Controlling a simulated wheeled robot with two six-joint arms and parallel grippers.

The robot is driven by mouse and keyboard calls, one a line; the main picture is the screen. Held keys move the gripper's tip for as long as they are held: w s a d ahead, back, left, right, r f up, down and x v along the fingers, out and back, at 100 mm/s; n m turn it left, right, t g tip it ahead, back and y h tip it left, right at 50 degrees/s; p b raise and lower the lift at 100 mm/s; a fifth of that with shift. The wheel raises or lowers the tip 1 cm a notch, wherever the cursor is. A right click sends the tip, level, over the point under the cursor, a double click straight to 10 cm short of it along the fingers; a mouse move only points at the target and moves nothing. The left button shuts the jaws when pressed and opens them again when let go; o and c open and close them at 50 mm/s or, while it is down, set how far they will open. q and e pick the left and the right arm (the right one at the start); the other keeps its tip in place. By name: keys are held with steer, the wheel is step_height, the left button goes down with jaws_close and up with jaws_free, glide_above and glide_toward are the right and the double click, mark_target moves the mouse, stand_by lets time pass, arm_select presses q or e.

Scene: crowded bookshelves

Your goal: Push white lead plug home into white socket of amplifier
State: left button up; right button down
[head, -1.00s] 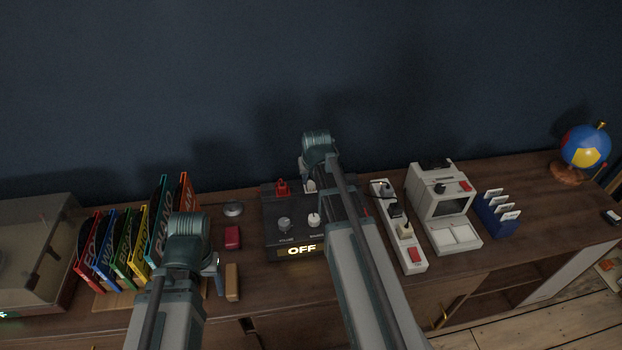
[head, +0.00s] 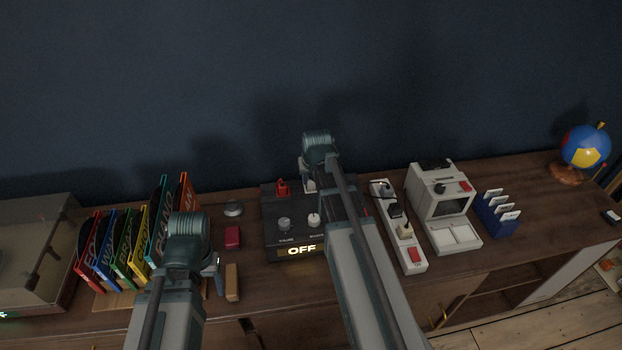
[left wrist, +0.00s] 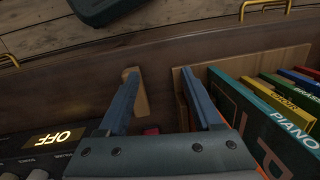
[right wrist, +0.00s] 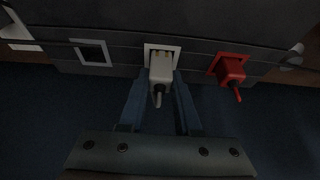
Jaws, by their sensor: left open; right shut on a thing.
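The dark amplifier (head: 288,238) stands on the cabinet top with its lit OFF display facing front. In the right wrist view its back shows a white-framed socket (right wrist: 149,48) with the white lead plug (right wrist: 161,68) at it; the plug's front end is at the opening, and how deep it sits I cannot tell. My right gripper (right wrist: 160,88) is shut on the white plug. A red plug (right wrist: 231,70) sits in the red socket beside it. My left gripper (left wrist: 158,75) is open and empty, above the front of the cabinet by the records.
Another empty square socket (right wrist: 91,53) is on the amplifier's back. Records (head: 130,240) stand left of the amplifier. A wooden block (head: 232,282) and a red block (head: 232,237) lie near my left gripper.

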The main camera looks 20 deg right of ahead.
steer(key=shift+r+p, duration=0.45)
steer(key=shift+r, duration=0.1)
steer(key=shift+f+b, duration=1.25)
stand_by(0.9)
steer(key=c, duration=0.5)
jaws_free()
steer(key=shift+r, duration=0.1)
steer(key=shift+r, duration=0.1)
steer(key=p+v, duration=1.3)
steer(key=shift+s+r, duration=0.1)
steer(key=shift+r, duration=0.2)
steer(key=shift+a, duration=0.1)
